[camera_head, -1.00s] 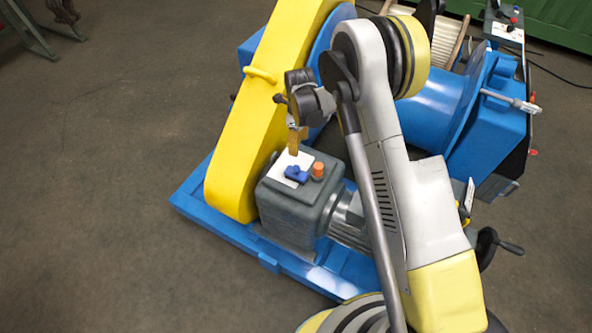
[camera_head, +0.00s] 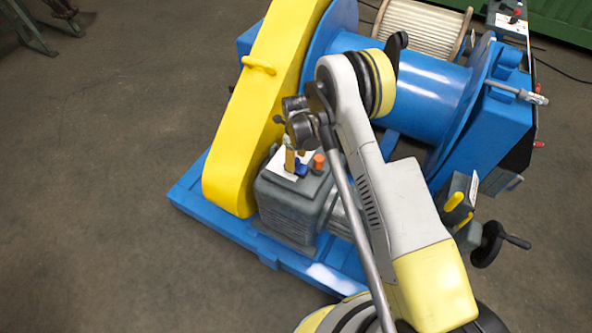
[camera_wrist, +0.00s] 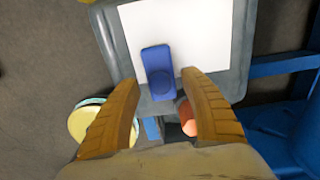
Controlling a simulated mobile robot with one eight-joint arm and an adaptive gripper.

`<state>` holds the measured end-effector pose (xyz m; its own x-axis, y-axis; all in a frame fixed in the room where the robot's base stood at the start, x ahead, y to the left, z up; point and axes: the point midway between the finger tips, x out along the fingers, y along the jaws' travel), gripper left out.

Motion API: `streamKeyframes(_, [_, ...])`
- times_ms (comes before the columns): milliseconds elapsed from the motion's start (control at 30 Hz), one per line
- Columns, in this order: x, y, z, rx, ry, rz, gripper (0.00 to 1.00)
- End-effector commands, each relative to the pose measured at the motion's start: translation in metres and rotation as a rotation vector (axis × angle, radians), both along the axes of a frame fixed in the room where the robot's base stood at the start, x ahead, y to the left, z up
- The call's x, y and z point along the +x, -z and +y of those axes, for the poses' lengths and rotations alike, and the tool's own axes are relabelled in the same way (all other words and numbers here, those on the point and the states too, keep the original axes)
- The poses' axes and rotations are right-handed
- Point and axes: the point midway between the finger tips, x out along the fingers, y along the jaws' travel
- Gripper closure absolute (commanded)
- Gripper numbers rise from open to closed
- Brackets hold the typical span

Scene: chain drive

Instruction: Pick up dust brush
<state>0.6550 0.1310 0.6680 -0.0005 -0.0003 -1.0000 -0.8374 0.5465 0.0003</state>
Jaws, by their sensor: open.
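A small blue object (camera_wrist: 158,66), which I take to be the dust brush, lies on a white sheet (camera_wrist: 192,38) on top of the grey gearbox housing. In the head view the blue object (camera_head: 301,168) is partly hidden by my fingers. My gripper (camera_wrist: 160,80) is open, its two tan fingers apart on either side of the blue object's near end. Nothing is held. In the head view my gripper (camera_head: 290,160) is just over the housing; the height gap is unclear.
The tall yellow chain guard (camera_head: 240,130) rises at left. The blue drum (camera_head: 420,85) is behind my arm.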

Motion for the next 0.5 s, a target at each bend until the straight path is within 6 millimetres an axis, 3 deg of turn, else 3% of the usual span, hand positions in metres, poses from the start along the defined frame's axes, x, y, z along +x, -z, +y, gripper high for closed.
streamKeyframes(233, [0.0000, 0.0028, -0.0001, 0.000, 0.000, 0.000, 0.49])
streamKeyframes(400, [0.0001, 0.0026, -0.0001, 0.000, 0.000, 0.000, 1.00])
streamKeyframes(500, [0.0001, 0.0025, -0.0001, 0.000, -0.001, 0.000, 1.00])
